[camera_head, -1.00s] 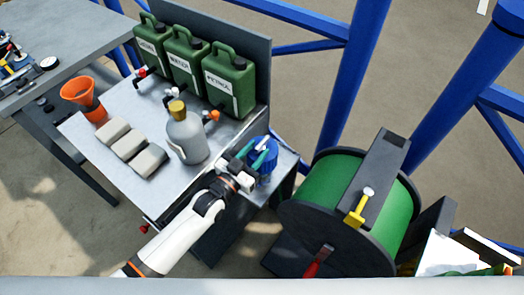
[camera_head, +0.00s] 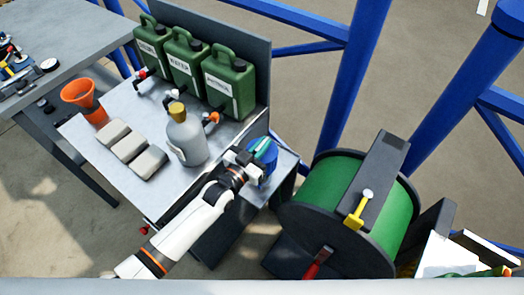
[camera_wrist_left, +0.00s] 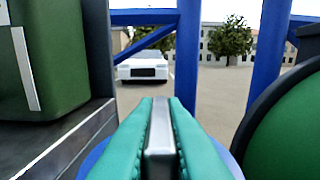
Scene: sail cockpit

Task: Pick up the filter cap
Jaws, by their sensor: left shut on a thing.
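The blue round filter cap (camera_head: 266,174) is at the right end of the grey bench, partly hidden under my left gripper (camera_head: 263,151). In the left wrist view my left gripper's teal fingers (camera_wrist_left: 160,135) are shut on an upright grey metal bar (camera_wrist_left: 160,125), which looks like the cap's grip. The blue rim of the cap (camera_wrist_left: 96,156) shows below, on both sides of the fingers. I cannot tell whether the cap is lifted off its seat. My right gripper is not in view.
A grey bottle with a gold cap (camera_head: 187,138) stands left of my gripper. Green jerrycans (camera_head: 228,85) line the bench back. Grey blocks (camera_head: 131,147) and an orange funnel (camera_head: 83,96) are farther left. A green hose reel (camera_head: 327,195) stands close on the right.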

